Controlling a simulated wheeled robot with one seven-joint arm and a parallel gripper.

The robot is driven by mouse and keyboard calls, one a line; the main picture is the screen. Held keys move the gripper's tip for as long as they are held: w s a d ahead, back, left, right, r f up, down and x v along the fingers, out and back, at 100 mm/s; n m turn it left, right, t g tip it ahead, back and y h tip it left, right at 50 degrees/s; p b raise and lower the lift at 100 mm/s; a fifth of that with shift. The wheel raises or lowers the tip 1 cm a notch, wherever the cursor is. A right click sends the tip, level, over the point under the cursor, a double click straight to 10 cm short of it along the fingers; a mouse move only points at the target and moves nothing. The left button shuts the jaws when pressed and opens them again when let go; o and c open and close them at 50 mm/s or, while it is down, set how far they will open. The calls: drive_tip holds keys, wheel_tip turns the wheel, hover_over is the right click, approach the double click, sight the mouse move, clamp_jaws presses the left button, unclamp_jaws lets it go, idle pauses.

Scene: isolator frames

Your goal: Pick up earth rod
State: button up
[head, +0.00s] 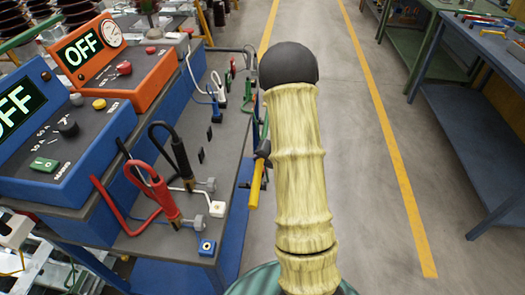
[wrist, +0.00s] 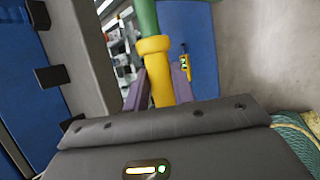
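The earth rod shows in the wrist view as a green shaft (wrist: 145,18) with a yellow collar and handle (wrist: 160,75). The handle passes between the two purple fingers of my gripper (wrist: 158,92), and its lower end is hidden behind the dark gripper body. Little gap shows on either side, but I cannot tell whether the fingers press on it. In the head view a yellow handle (head: 255,185) hangs at the right side of the cart, beside my arm. My gripper is mostly hidden there behind my own arm.
A grey-topped blue cart (head: 225,150) carries an orange box (head: 120,60) and a blue box (head: 60,130), both showing OFF, plus red and black cable clamps (head: 165,195). A blue workbench (head: 480,130) stands at right. The floor aisle (head: 350,150) between them is clear.

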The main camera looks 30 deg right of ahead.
drive_tip(key=shift+r, duration=0.1)
clamp_jaws()
wheel_tip(320, 180, up, 10)
drive_tip(key=p, duration=0.2)
drive_tip(key=shift+p, duration=0.35)
idle(1.2)
